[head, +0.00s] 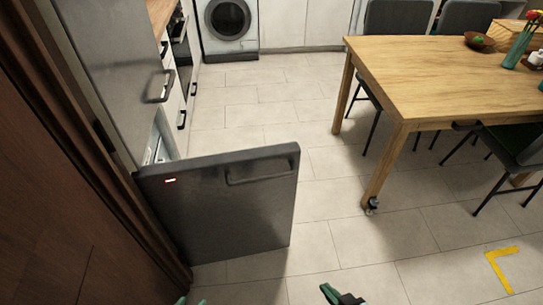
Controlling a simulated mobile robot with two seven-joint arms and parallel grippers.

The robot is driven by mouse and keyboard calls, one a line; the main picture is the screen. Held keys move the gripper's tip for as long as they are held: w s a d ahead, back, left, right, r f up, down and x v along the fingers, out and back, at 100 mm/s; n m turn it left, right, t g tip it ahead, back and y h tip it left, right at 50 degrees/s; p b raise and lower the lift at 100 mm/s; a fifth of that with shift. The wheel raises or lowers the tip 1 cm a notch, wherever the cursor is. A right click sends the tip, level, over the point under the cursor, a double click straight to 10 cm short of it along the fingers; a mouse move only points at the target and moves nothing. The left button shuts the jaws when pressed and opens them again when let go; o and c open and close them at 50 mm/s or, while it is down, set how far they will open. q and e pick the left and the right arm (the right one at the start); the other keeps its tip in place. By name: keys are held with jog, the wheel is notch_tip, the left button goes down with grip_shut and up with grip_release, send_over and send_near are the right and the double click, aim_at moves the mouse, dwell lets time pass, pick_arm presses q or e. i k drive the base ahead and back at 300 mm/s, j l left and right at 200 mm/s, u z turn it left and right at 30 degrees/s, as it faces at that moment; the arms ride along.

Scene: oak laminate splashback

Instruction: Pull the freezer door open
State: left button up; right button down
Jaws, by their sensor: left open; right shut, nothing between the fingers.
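The freezer door (215,225) is the dark grey lower door at the left of the head view. It stands swung wide open into the room, with its bar handle (262,179) near the top of its far end and a small red-lit display near the hinge side. Part of the pale freezer interior (160,140) shows behind it. My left gripper (190,300) is just in view at the bottom edge, open, below and apart from the door. My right gripper (340,295) is at the bottom edge, shut and empty, to the right of the door and apart from it.
The closed upper fridge door (110,60) is above the freezer, beside a brown wood panel (70,200). A wooden table (450,75) with chairs stands right. A washing machine (228,20) is at the back. Tiled floor (330,220) between door and table is clear.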

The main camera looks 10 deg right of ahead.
aim_at(215, 208)
jog(key=l+u, duration=0.1)
jog(key=u, duration=0.35)
jog(key=i+l+u, duration=0.1)
jog(key=u, duration=0.3)
jog(key=l+u, duration=0.15)
jog(key=u, duration=0.3)
jog(key=l+u, duration=0.35)
jog(key=k+l+u, duration=0.1)
jog(key=l+u, duration=0.25)
jog(key=k+l+u, duration=0.1)
jog(key=l, duration=0.25)
jog(key=k+l+u, duration=0.1)
jog(key=l, duration=0.25)
jog(key=k+l+u, duration=0.1)
jog(key=l, duration=0.2)
jog(key=k+l, duration=0.15)
jog(key=l, duration=0.2)
jog(key=k+l, duration=0.1)
jog(key=l, duration=0.25)
jog(key=k+l, duration=0.15)
jog(key=l, duration=0.2)
